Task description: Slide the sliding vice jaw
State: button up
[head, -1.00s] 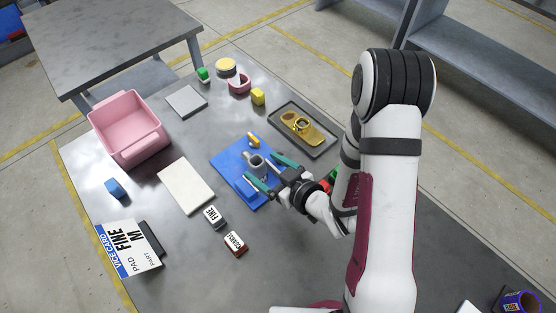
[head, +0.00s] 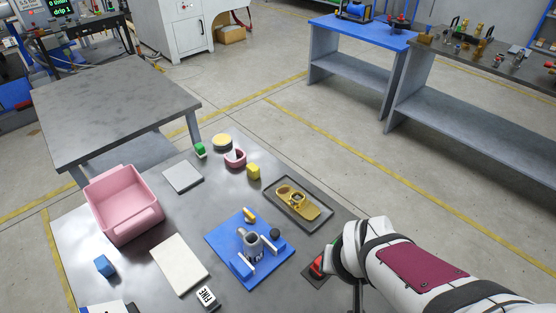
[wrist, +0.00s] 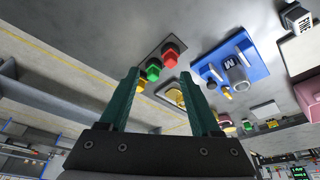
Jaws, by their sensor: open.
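Which jaw slides I cannot tell. In the wrist view the blue plate (wrist: 257,70) with the grey part (wrist: 236,76) is at upper right, beyond my right finger. My gripper (wrist: 161,74) is open and empty, its two green fingers apart, clear of the vice. In the head view its fingers are not clearly visible.
A red button (head: 317,266) is beside my arm; green (wrist: 153,72) and yellow ones show in the wrist view. A dark tray (head: 277,202) holds a brass part (head: 306,208). A pink bin (head: 125,205), white pad (head: 180,264) and FINE block (head: 206,296) lie left.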

jog(key=s+a+r+m+g+y, duration=0.1)
jog(key=s+a+r+m+g, duration=0.1)
jog(key=s, duration=0.4)
jog(key=s+a+r+m+g+y, duration=0.1)
jog(key=s+a+r+m+g, duration=0.15)
jog(key=s, duration=0.45)
jog(key=w+a+r+m, duration=0.1)
jog(key=w+r+m, duration=0.15)
jog(key=w, duration=0.45)
jog(key=w+a+r+m, duration=0.1)
jog(key=w+r+m, duration=0.15)
jog(key=w, duration=0.45)
jog(key=m+h, duration=0.1)
jog(key=m, duration=0.6)
send_near(275, 232)
jog(key=shift+t, duration=0.45)
jog(key=f, duration=0.8)
jog(key=shift+s+a+f, duration=0.15)
jog(key=shift+s+f, duration=0.1)
jog(key=shift+s, duration=0.15)
grip_shut()
